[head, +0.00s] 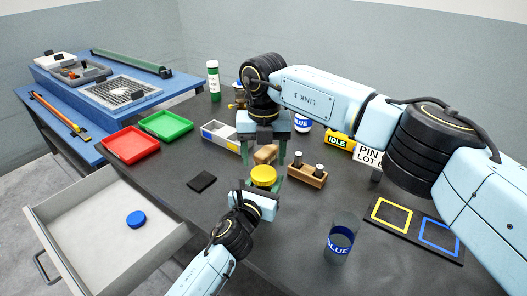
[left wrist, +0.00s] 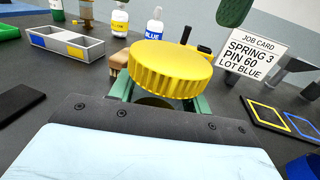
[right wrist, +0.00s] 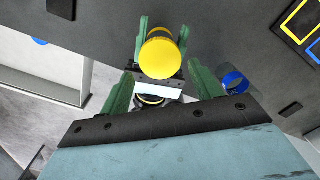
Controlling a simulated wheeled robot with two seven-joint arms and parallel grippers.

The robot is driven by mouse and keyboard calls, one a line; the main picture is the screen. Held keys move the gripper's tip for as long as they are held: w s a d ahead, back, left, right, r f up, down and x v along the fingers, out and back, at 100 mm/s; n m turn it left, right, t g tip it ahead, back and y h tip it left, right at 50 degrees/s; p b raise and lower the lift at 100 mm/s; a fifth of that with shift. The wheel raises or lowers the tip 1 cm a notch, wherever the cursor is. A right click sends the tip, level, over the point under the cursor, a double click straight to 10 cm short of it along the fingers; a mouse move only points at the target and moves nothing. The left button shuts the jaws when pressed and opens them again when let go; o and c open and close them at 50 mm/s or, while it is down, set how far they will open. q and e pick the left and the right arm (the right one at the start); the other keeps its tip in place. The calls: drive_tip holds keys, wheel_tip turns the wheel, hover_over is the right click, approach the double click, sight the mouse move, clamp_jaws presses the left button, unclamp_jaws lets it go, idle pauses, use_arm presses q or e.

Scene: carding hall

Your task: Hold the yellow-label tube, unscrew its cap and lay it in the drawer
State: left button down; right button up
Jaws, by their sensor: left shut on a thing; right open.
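The tube's yellow ribbed cap (head: 263,175) is upright in my left gripper (head: 262,188); it fills the middle of the left wrist view (left wrist: 170,72). My left gripper is shut on the tube below the cap; the tube's body and label are mostly hidden. My right gripper (head: 263,150) is open and empty above and behind the cap, pointing down. In the right wrist view the cap (right wrist: 162,56) shows between and beyond the right fingers, apart from them. The open drawer (head: 75,195) is at lower left, with a blue cap (head: 136,219) lying in it.
An uncapped blue-label tube (head: 341,243) stands at front right, near a mat with yellow and blue squares (head: 413,228). A wooden block with pins (head: 307,175) stands right of the cap. A dark pad (head: 201,181), red tray (head: 130,145) and green tray (head: 166,125) are to the left.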

sight(264, 173)
drive_tip(key=m, duration=0.2)
drive_tip(key=r+m, duration=0.1)
drive_tip(key=m, duration=0.1)
drive_tip(key=r+m, duration=0.1)
drive_tip(key=m, duration=0.4)
drive_tip(key=r+m, duration=0.1)
drive_tip(key=m, duration=0.2)
drive_tip(key=shift+f, duration=3.95)
drive_tip(key=c, duration=0.8)
drive_tip(key=n, duration=1.3)
